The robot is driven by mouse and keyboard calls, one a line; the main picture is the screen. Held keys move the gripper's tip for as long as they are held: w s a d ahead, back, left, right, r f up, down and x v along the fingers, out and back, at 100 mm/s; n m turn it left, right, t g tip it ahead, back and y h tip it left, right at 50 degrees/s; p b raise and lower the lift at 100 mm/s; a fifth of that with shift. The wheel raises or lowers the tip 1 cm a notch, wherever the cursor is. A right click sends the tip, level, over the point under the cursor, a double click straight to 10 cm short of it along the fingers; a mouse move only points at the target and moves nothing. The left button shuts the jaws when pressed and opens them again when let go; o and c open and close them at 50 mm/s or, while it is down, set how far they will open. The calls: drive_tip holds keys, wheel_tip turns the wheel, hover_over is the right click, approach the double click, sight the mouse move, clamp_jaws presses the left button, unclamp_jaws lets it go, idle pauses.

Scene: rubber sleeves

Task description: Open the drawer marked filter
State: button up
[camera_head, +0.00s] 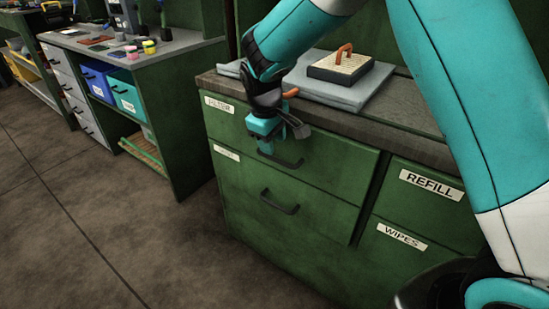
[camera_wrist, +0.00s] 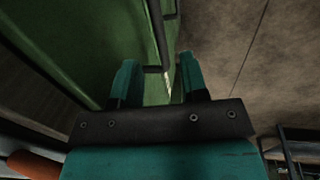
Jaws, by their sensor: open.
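The drawer marked FILTER (camera_head: 335,160) is the green upper left drawer of the cabinet, and it looks shut. Its white label (camera_head: 219,105) is near its upper left corner. Its dark bar handle (camera_head: 288,163) shows just below and right of my gripper (camera_head: 266,146). In the wrist view my gripper (camera_wrist: 158,68) is open, with two teal fingers apart. A dark handle bar (camera_wrist: 158,38) runs away from the gap between the fingertips, its near end between them. I cannot tell whether the fingers touch it. My gripper hides part of the drawer front.
Below is another drawer with a handle (camera_head: 279,202). REFILL (camera_head: 431,185) and WIPES (camera_head: 402,236) drawers are at right. The worktop (camera_head: 405,125) bears a grey mat and an orange-handled block (camera_head: 341,67). Floor (camera_head: 110,235) is clear in front; another bench (camera_head: 180,47) stands left.

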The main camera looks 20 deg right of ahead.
sight(275, 158)
drive_tip(key=f, duration=0.3)
drive_tip(key=d+f, duration=0.1)
drive_tip(key=f, duration=0.1)
drive_tip(key=shift+w+f+b, duration=0.15)
drive_tip(key=shift+w+b, duration=0.15)
drive_tip(key=shift+w, duration=0.05)
drive_tip(key=shift+a, duration=0.1)
clamp_jaws()
